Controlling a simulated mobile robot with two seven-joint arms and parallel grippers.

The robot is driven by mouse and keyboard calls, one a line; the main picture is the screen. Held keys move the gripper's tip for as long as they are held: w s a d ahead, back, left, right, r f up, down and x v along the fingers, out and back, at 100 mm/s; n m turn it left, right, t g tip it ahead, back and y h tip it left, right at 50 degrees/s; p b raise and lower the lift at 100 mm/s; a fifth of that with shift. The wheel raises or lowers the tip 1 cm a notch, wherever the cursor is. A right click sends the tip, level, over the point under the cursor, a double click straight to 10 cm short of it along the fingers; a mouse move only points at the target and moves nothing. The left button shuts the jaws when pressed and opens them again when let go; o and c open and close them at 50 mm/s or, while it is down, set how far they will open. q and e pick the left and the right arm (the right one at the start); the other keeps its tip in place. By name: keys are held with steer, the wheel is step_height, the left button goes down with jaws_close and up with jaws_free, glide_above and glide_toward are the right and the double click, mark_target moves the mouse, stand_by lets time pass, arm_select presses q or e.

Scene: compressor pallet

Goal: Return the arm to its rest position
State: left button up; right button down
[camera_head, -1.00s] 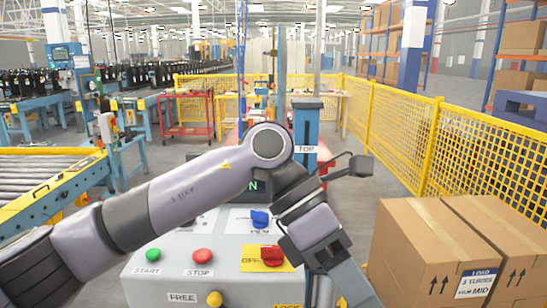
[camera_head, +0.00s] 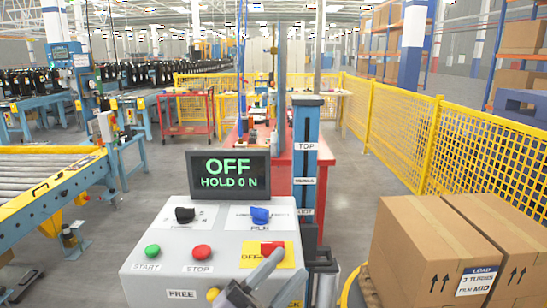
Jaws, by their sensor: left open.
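My left gripper (camera_head: 252,279) shows at the bottom edge in front of the control panel (camera_head: 150,267). It is open, and I see nothing between its fingers. One grey finger overlaps the yellow plate below the red switch (camera_head: 270,247); I cannot tell whether it touches the panel. The rest of my left arm is out of view. The display (camera_head: 229,174) reads OFF and HOLD 0 N. My right gripper is not in view.
Strapped cartons (camera_head: 425,250) stand at the right, beside a yellow mesh fence (camera_head: 400,125). A blue mast (camera_head: 306,140) rises behind the panel. A roller conveyor (camera_head: 45,175) is at the left. Grey floor is clear between conveyor and panel.

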arm_select(q)
steer(key=s+a+f+n+t+y, duration=0.1)
steer(key=a+f+n+y, duration=0.5)
steer(key=f, duration=0.3)
steer(key=s+a+f+n+t+y, duration=0.1)
steer(key=a+f+n+t+y, duration=0.1)
steer(key=a+f+n+y, duration=0.55)
steer(key=s+a+f+n+g+y, duration=0.2)
steer(key=s+a+f+g, duration=0.1)
steer(key=s+f, duration=0.4)
steer(key=s+a+f+n+g+y, duration=0.2)
steer(key=s+a+f+n+g, duration=0.1)
steer(key=s+f, duration=0.4)
step_height(320, 180, down, 4)
steer(key=shift+s+a+r+g+b, duration=0.3)
steer(key=shift+a+g, duration=0.3)
steer(key=shift+a, duration=0.45)
